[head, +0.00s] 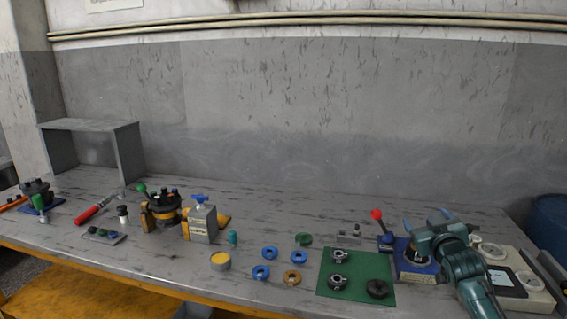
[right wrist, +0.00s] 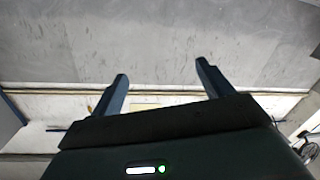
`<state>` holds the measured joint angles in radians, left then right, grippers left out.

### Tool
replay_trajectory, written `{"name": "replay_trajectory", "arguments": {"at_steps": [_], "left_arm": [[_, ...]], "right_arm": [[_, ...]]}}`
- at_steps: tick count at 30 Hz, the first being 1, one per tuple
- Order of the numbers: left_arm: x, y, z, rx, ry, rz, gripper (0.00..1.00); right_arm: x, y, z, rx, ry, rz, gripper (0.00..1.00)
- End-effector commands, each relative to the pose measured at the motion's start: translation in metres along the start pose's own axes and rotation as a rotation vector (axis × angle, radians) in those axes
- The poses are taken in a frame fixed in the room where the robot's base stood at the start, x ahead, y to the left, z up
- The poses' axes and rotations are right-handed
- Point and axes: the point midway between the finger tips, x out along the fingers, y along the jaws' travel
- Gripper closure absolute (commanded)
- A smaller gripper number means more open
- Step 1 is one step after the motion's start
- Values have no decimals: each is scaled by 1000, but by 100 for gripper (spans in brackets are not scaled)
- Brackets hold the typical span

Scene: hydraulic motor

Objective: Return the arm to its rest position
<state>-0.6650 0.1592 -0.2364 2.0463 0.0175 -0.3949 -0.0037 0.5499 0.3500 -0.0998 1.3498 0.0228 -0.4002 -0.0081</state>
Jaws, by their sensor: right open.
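My right arm comes in from the lower right of the head view. Its right gripper (head: 427,218) is above the right part of the bench, over a blue fixture (head: 412,268), and partly covers that fixture. In the right wrist view the two fingers of the right gripper (right wrist: 162,88) are spread apart with nothing between them, and the wall fills the background. My left gripper is not in view.
The bench (head: 290,224) carries a lever with a red knob (head: 377,214), a green mat (head: 355,294) with dark parts, blue rings (head: 270,253), a grey box (head: 203,222) and a red-handled tool (head: 90,213). A white tray (head: 520,298) lies right of my arm.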

Motion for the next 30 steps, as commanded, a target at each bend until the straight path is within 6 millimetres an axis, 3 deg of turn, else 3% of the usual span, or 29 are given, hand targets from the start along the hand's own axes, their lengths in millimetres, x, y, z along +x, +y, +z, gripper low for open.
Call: {"name": "replay_trajectory", "arguments": {"at_steps": [1,8,11,14,18,21,24,27,30], "left_arm": [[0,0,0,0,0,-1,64],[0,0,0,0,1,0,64],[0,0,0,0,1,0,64],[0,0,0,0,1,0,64],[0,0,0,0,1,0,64],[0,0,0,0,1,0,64],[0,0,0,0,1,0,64],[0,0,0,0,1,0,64],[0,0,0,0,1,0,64]], "right_arm": [[-9,-17,19,-2,-23,-27,21],[-65,-86,89,1,-97,-137,21],[-103,-120,123,14,-142,-197,21],[-154,-158,159,37,-199,-265,21],[-242,-205,197,92,-288,-359,21],[-301,-228,212,138,-349,-411,21],[-348,-242,218,179,-399,-445,21],[-379,-250,219,209,-433,-464,21],[-395,-253,219,225,-451,-474,21]]}}
